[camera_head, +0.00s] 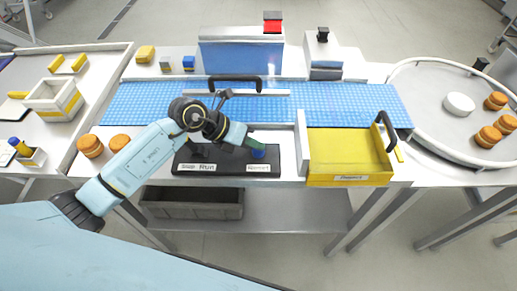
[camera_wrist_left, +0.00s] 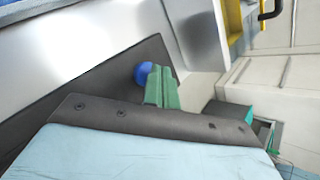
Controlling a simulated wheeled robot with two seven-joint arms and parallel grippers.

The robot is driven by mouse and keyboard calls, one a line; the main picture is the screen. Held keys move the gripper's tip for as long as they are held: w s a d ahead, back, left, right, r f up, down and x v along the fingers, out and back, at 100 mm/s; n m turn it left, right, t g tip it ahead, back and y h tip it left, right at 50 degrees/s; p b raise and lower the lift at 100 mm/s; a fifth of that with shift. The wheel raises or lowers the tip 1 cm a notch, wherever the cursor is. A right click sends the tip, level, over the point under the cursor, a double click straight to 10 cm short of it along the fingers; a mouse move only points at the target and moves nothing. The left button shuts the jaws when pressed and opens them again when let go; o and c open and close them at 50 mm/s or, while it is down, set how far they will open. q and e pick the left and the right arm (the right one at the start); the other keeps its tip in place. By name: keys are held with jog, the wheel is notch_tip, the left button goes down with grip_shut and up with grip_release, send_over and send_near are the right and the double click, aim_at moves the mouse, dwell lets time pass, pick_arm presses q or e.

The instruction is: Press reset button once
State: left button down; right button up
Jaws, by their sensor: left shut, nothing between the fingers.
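A black control panel (camera_head: 228,168) lies along the front edge of the table, with white labels for Stop, Run and what looks like Reset (camera_head: 258,168). A round blue button (camera_head: 259,154) sits above that right-hand label. My left gripper (camera_head: 255,146) is shut and empty, its green fingers over the panel's right end at the blue button. In the left wrist view the blue button (camera_wrist_left: 143,74) shows right beside the green fingertips (camera_wrist_left: 158,72), partly hidden by them. I cannot tell whether they touch. The right gripper is not in view.
A blue belt (camera_head: 330,103) runs behind the panel under a blue-silver machine (camera_head: 242,56). A yellow reject tray (camera_head: 348,148) with a white side wall (camera_head: 302,142) stands just right. Orange rounds (camera_head: 90,145) lie left; a round table (camera_head: 440,85) stands far right.

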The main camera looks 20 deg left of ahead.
aim_at(254, 151)
pick_arm(q)
jog(key=shift+f, duration=0.45)
dwell(0.5)
jog(key=shift+r, duration=0.15)
jog(key=shift+r+p, duration=0.7)
jog(key=shift+r, duration=0.15)
notch_tip(254, 151, up, 5)
jog(key=p, duration=0.4)
dwell(0.6)
